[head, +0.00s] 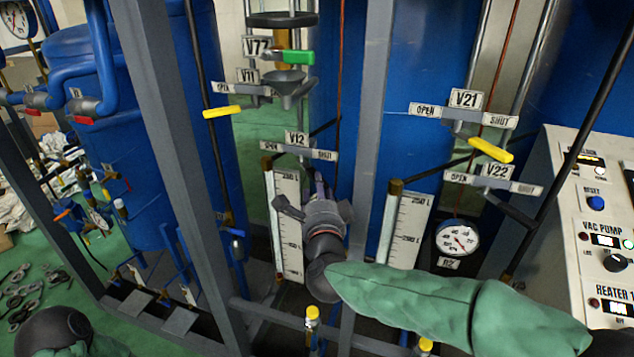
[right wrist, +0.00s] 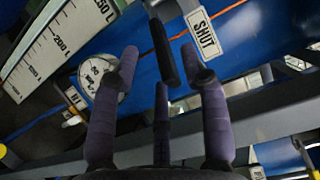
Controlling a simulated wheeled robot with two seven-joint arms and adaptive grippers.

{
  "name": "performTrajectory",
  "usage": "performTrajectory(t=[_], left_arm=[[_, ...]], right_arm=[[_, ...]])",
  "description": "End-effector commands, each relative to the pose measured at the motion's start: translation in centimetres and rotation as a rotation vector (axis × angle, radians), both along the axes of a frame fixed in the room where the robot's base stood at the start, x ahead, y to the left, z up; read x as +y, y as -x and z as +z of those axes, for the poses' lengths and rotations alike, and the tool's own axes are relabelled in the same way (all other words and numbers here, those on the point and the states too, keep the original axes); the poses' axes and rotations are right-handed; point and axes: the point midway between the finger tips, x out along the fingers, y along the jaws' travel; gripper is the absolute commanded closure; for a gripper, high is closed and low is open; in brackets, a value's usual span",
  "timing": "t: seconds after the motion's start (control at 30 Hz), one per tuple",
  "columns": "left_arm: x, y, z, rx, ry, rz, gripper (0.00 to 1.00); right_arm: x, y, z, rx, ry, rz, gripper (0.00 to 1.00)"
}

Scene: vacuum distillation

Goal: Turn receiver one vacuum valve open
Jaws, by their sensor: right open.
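The valve labelled V12 (head: 297,138) is at the middle of the head view, with an OPEN plate on its left and a SHUT plate on its right. My right gripper (head: 318,180) is just below this label and hides the valve's handle there. In the right wrist view, a black handle (right wrist: 163,52) hangs between the spread purple fingers of the right gripper (right wrist: 165,75), beside a SHUT plate (right wrist: 204,34). The fingers are open around the handle; I cannot tell whether any finger touches it. My left gripper is out of view.
Above is V11 with a yellow handle (head: 222,112). To the right are V21 with a yellow handle (head: 491,150) and V22 with a black handle (head: 511,208). Grey frame posts (head: 370,110), level scales (head: 288,215) and a gauge (head: 457,238) stand close around.

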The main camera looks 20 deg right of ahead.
Motion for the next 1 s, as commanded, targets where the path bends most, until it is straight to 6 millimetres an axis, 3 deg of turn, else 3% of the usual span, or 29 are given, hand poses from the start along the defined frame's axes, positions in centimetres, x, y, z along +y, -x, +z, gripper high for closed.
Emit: performTrajectory(t=[0.1,0.3,0.67,0.83,1.0], left_arm=[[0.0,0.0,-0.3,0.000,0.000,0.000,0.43],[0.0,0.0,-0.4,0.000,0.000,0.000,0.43],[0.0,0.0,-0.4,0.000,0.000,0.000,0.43],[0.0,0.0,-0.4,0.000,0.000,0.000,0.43],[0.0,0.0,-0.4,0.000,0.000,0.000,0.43]], right_arm=[[-0.4,-1.9,-0.1,0.001,0.001,-0.002,0.55],[-0.8,-3.8,0.0,0.000,0.000,-0.001,0.55],[-0.9,-4.3,0.0,-0.001,0.001,0.001,0.55],[-0.9,-4.2,0.0,0.000,0.001,0.001,0.97],[-0.9,-4.2,0.0,0.000,0.000,0.001,1.00]])
